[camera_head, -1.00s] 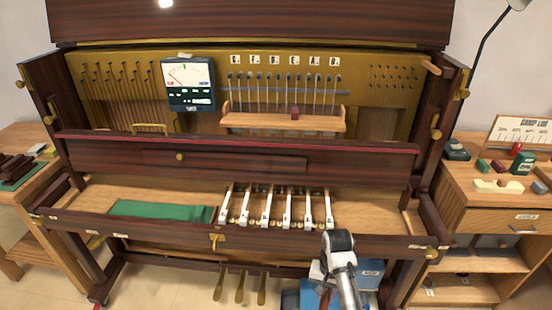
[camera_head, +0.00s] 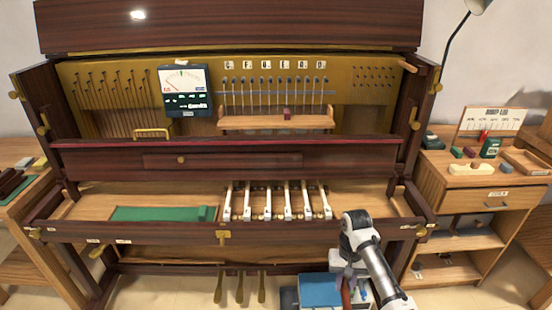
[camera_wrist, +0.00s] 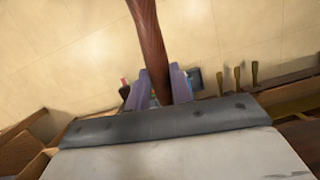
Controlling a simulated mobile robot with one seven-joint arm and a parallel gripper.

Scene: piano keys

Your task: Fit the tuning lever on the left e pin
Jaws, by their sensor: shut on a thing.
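My gripper (camera_wrist: 157,88) is shut on a reddish-brown wooden handle (camera_wrist: 149,35) in the wrist view, apparently the tuning lever's. The lever's head is not visible there. In the head view, a small reddish-brown piece of the handle (camera_head: 347,291) shows low beside my arm, in front of the piano and well below the pins. The row of tuning pins (camera_head: 276,82) is in the brass plate at the back of the open piano. White letter cards (camera_head: 286,65) stand above it. They are too small to tell surely which pin is the left e pin.
A dark tuning meter (camera_head: 186,92) stands left of the pins. A wooden rail (camera_head: 260,122) with a dark red block (camera_head: 287,114) lies below them. White keys (camera_head: 267,202) and a green strip (camera_head: 160,213) lie lower. A side table (camera_head: 460,182) with small items is right.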

